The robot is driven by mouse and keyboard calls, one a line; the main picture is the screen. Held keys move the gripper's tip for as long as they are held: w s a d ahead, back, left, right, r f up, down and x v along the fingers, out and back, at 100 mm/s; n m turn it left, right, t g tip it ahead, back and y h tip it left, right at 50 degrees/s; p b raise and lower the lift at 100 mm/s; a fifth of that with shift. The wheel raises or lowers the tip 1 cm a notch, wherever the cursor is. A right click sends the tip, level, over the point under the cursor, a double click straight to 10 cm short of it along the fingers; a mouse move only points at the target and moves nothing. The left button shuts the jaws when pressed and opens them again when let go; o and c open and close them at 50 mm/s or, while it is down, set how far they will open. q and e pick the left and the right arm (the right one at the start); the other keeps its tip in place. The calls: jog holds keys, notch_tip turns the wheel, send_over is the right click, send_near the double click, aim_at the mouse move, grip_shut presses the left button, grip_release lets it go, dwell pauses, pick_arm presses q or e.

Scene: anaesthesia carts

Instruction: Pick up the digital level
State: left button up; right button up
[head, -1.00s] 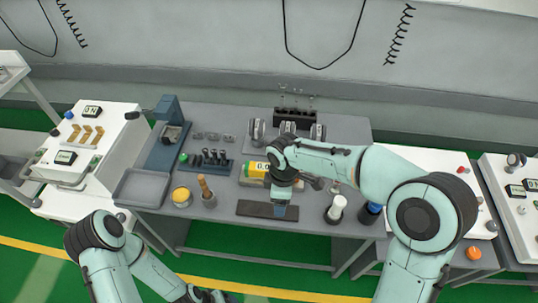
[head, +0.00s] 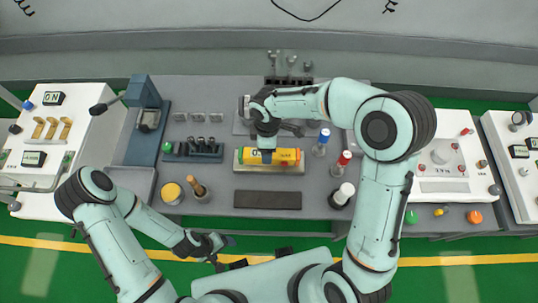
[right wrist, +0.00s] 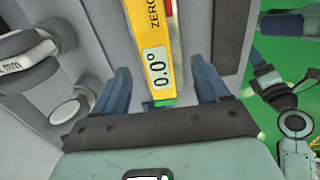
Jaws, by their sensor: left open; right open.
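The digital level (head: 285,156) is a yellow bar with a display, lying on a tan base (head: 240,166) on the grey workbench. In the right wrist view the level (right wrist: 158,35) shows its "0.0°" display end between the two blue fingers. My right gripper (right wrist: 163,85) is open, one finger on each side of the level, with gaps between. In the head view my right gripper (head: 265,150) is over the level's left part and hides some of it. My left gripper (head: 222,243) is open and empty in front of the bench, away from the level.
A dark flat plate (head: 267,200) lies in front of the level. Bottles with blue (head: 323,139), red (head: 342,162) and white (head: 344,193) tops stand to the right. A yellow-lidded jar (head: 172,192) and a wooden-handled tool (head: 197,187) stand left. White consoles flank the bench.

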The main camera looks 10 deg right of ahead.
jog(key=f, duration=0.6)
jog(key=shift+w+d+f, duration=0.2)
jog(key=shift+d, duration=0.15)
jog(key=shift+r, duration=0.1)
jog(key=c, duration=1.4)
